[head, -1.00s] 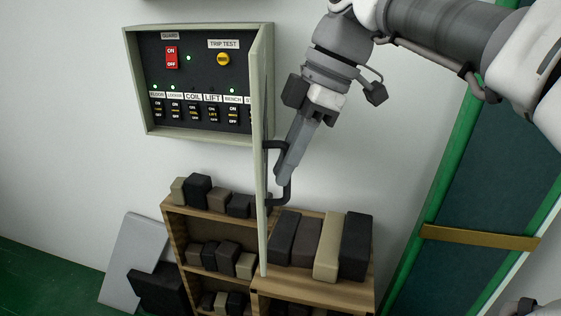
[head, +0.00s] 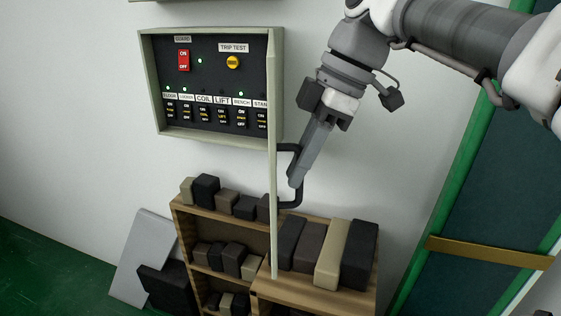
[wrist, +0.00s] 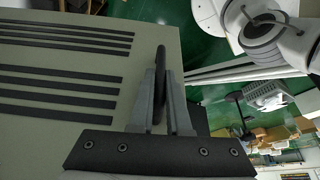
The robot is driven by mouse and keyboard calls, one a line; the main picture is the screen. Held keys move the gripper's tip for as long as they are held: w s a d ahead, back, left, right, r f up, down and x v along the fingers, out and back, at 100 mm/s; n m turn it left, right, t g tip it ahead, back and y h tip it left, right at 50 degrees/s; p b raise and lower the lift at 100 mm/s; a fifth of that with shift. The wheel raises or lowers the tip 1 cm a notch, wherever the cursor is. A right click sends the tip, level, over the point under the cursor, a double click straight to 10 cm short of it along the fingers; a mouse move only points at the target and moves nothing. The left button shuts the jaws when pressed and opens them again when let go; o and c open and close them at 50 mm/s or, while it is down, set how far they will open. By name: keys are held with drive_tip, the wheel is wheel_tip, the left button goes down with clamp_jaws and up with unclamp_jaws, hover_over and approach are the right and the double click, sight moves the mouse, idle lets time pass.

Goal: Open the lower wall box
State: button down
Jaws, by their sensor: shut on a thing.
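The wall box (head: 150,95) hangs on the white wall with its front open, showing a black panel with a red guard switch, a yellow trip test button and a row of labelled breakers. Its door (head: 273,200) stands swung out at the right side, seen nearly edge-on in the head view. A dark bar handle (head: 298,190) sits on the door's outer face. My gripper (head: 296,180) is shut on this handle. In the wrist view, my gripper (wrist: 160,100) has its fingers either side of the dark handle (wrist: 160,70), beside the door's slotted grey-green face (wrist: 60,65).
A wooden shelf (head: 265,291) with dark and tan blocks stands below the box and door. A grey panel (head: 142,255) leans on the wall at left. A green-framed door (head: 440,200) is at right. Another box's edge shows at the top.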

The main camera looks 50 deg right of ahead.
drive_tip(key=c, duration=0.9)
unclamp_jaws()
drive_tip(key=shift+r, duration=0.1)
drive_tip(key=p+v, duration=0.5)
drive_tip(key=v, duration=1.2)
drive_tip(key=shift+s+d, duration=0.15)
